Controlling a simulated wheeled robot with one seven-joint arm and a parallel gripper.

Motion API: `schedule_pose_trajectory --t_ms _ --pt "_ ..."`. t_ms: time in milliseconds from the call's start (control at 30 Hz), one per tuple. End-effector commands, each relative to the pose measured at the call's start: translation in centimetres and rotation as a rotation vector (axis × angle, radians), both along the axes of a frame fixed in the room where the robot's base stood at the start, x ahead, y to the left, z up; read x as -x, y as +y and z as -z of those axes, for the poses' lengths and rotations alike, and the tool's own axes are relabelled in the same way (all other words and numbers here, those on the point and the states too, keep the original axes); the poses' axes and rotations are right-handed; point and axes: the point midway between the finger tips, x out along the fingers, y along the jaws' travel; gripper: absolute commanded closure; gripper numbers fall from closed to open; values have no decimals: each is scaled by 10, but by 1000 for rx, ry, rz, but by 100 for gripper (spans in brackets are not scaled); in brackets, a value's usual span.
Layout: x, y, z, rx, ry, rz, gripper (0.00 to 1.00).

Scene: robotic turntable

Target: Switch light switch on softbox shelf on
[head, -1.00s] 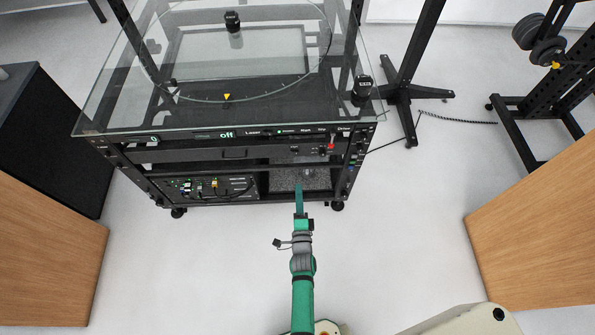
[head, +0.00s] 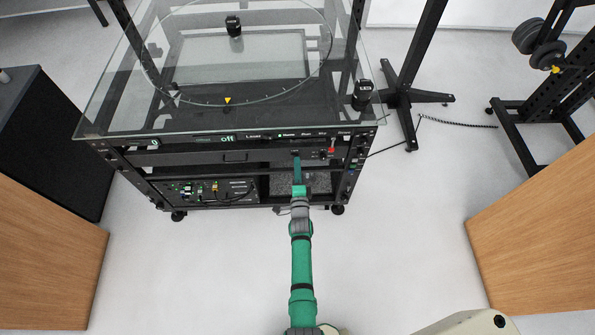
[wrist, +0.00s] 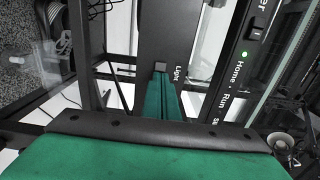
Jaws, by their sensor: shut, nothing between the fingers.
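The turntable rig's dark front panel (wrist: 158,40) carries a small grey switch (wrist: 161,67) with a white "Light" label beside it in the wrist view. My green gripper (wrist: 161,88) is shut and empty. Its fingertips are at the lower edge of the switch in the wrist view; I cannot tell if they touch it. In the head view my gripper (head: 296,160) reaches up to the rig's front (head: 235,157), right of the middle. The switch's on or off position cannot be read.
A black switch (wrist: 257,31) and a lit green lamp (wrist: 243,54) with "Home" and "Run" labels sit on the neighbouring strip. A red control (head: 331,146) is to the right of my gripper. A glass top (head: 130,115) overhangs the front. The floor before the rig is clear.

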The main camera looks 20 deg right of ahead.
Motion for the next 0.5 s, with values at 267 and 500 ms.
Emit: schedule_pose_trajectory --t_ms 267,500 --pt "-2 -1 0 0 0 0 100" --pt "-7 -5 -1 0 -1 1 100"
